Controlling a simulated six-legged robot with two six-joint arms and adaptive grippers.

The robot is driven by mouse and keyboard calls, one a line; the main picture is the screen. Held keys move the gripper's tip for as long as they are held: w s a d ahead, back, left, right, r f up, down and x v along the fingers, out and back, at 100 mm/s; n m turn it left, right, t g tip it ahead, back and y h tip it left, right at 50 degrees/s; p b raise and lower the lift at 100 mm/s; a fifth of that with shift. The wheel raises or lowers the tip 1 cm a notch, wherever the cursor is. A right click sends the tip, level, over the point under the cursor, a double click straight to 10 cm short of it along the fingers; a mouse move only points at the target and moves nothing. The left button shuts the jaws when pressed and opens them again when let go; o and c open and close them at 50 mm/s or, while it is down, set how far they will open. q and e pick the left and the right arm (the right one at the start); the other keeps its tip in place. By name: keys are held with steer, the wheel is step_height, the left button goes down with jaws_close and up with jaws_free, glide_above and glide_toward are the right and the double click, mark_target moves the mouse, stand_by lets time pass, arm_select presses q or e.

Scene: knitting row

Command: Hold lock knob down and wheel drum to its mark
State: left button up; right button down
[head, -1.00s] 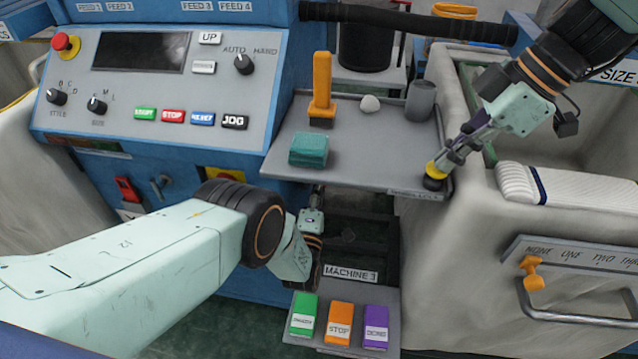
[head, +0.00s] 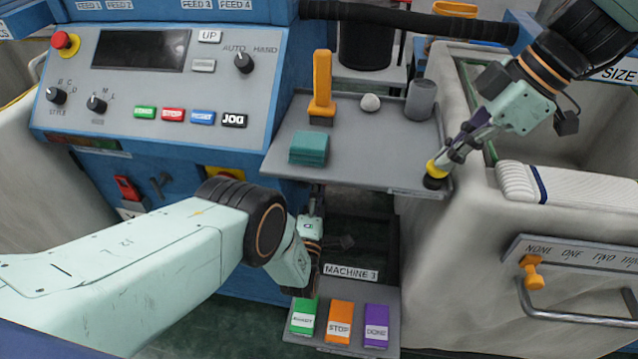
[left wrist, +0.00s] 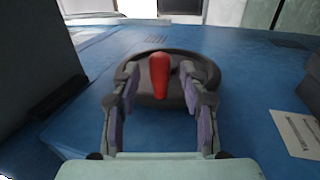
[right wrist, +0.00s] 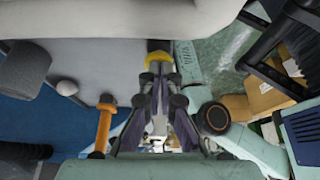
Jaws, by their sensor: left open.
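The lock knob (head: 435,170), yellow on top with a black base, stands at the front right corner of the grey shelf. It also shows in the right wrist view (right wrist: 158,58). My right gripper (head: 448,157) has its fingers together, with the tips at the yellow cap. In the left wrist view, a black handwheel (left wrist: 205,68) with an upright red handle (left wrist: 160,72) sits on a blue surface. My left gripper (left wrist: 159,88) is open, one finger on each side of the red handle; contact is unclear. In the head view my left arm largely hides this area. No drum mark is distinguishable.
The grey shelf (head: 375,160) holds an orange upright handle (head: 321,85), a teal block (head: 309,148), a white ball (head: 370,102) and a grey cylinder (head: 420,98). Below are green, orange and purple buttons (head: 340,321). A control panel (head: 160,85) stands left.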

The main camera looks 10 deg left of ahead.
arm_select(q)
steer(key=v, duration=1)
steer(key=shift+s, duration=0.25)
